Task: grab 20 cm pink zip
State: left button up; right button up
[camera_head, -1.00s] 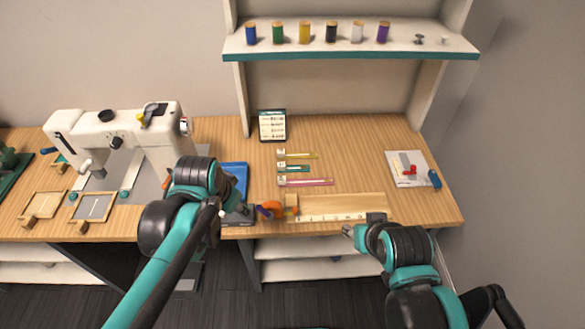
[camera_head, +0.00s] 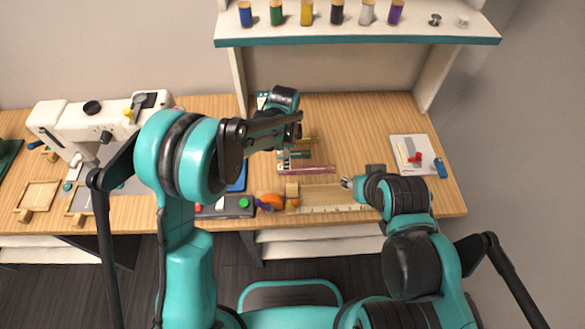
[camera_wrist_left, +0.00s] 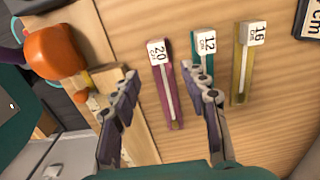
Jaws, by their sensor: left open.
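The pink zip (camera_wrist_left: 167,95), with a white tag reading 20 cm, lies on the table. In the head view the pink zip (camera_head: 312,170) is the nearest of three zips. A teal zip (camera_wrist_left: 204,48) tagged 12 and a yellow zip (camera_wrist_left: 240,80) tagged 16 lie beside it. My left gripper (camera_wrist_left: 160,80) is open and empty, its fingers on either side of the pink zip in the wrist view, apparently above it. In the head view my left gripper (camera_head: 288,153) is partly hidden by its arm. My right gripper (camera_head: 347,183) is by the ruler; its fingers are too small to read.
A wooden board with a ruler (camera_head: 330,208) lies at the front edge, with an orange object (camera_head: 271,201) at its left end. A sewing machine (camera_head: 75,125) stands at left. A white pad (camera_head: 412,150) lies at right. A shelf with several spools (camera_head: 337,12) hangs above.

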pick_arm(q)
jog(key=f, duration=0.1)
jog(key=f+b, duration=0.1)
jog(key=f, duration=0.1)
jog(key=f+b, duration=0.1)
jog(key=f, duration=0.1)
jog(key=shift+a+f, duration=0.15)
jog(key=shift+a, duration=0.1)
grip_shut()
